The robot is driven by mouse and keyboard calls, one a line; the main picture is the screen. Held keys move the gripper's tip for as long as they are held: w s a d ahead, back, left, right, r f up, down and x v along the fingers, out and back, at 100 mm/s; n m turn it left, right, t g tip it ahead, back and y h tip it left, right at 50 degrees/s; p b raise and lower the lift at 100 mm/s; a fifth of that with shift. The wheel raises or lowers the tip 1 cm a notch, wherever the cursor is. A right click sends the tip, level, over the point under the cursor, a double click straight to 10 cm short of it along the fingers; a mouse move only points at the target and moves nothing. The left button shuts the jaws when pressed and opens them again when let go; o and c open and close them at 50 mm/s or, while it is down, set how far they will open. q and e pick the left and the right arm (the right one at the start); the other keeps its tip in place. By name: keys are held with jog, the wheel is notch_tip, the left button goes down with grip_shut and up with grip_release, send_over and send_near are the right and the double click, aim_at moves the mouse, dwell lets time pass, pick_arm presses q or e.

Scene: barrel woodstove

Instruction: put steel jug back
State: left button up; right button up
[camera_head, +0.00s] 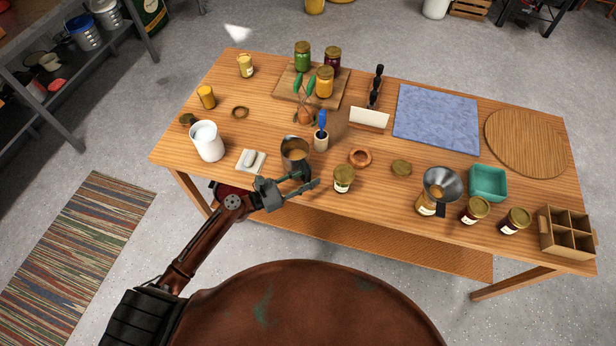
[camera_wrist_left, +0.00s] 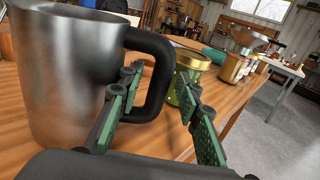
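The steel jug (camera_head: 295,148) stands upright near the front edge of the wooden table, with something brownish visible inside. Its black handle (camera_wrist_left: 160,60) points towards the front right in the head view. My left gripper (camera_head: 305,184) is at the table's front edge, beside the handle. In the left wrist view the left gripper (camera_wrist_left: 158,92) has its green-padded fingers apart, with the handle showing between them and the jug's body to the left. I cannot tell whether a finger touches the handle. My right gripper is not in view.
A white pot (camera_head: 207,142) and a pale dish (camera_head: 251,160) stand left of the jug. A small cup with a blue-handled tool (camera_head: 321,140) is behind right. A gold-lidded jar (camera_head: 343,179) stands close to the right. A blue mat (camera_head: 437,118) lies further right.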

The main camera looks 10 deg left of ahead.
pick_arm(q)
jog(key=shift+r, duration=0.15)
jog(key=b+v, duration=0.1)
jog(key=v, duration=1.1)
